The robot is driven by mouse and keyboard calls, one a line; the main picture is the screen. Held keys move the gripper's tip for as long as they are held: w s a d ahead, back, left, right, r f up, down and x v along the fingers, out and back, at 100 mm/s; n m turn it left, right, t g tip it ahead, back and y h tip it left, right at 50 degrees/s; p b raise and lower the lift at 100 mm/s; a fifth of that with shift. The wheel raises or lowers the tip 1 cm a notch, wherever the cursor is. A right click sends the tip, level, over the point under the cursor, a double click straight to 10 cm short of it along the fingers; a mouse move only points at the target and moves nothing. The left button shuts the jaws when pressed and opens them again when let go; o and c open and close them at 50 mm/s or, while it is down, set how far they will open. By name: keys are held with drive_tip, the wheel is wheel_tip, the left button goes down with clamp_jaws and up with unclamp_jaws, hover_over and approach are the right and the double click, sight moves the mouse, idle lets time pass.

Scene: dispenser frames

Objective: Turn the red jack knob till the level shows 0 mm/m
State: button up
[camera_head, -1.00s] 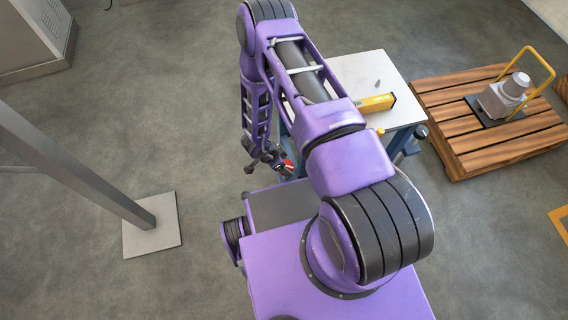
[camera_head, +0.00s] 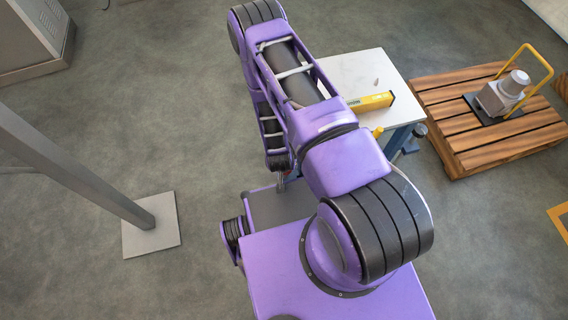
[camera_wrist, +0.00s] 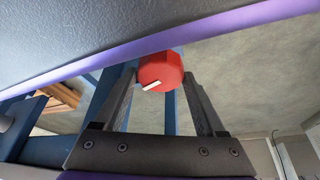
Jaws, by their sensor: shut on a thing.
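The red jack knob (camera_wrist: 163,68), with a white mark on its face, sits between the fingertips of my gripper (camera_wrist: 160,78) in the wrist view. The fingers are shut on its two sides. The yellow level (camera_head: 368,102) lies on the pale table top (camera_head: 372,68) in the head view. Its reading is too small to make out.
The table's blue frame (camera_wrist: 105,95) runs close behind the knob in the wrist view. A wooden pallet (camera_head: 455,120) with a grey machine (camera_head: 502,95) and yellow handle stands right of the table. A grey post (camera_head: 90,170) on a square foot stands at left. Floor between is clear.

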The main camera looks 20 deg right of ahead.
drive_tip(key=n, duration=0.2)
drive_tip(key=n+y, duration=0.1)
drive_tip(key=n, duration=0.1)
drive_tip(key=shift+d+n+t+y, duration=0.1)
drive_tip(key=shift+n+t+y, duration=0.2)
idle(0.3)
drive_tip(key=o, duration=1.3)
drive_tip(key=shift+r, duration=0.1)
drive_tip(key=p+v, duration=0.3)
drive_tip(key=v, duration=1.4)
drive_tip(key=shift+d+r, duration=0.15)
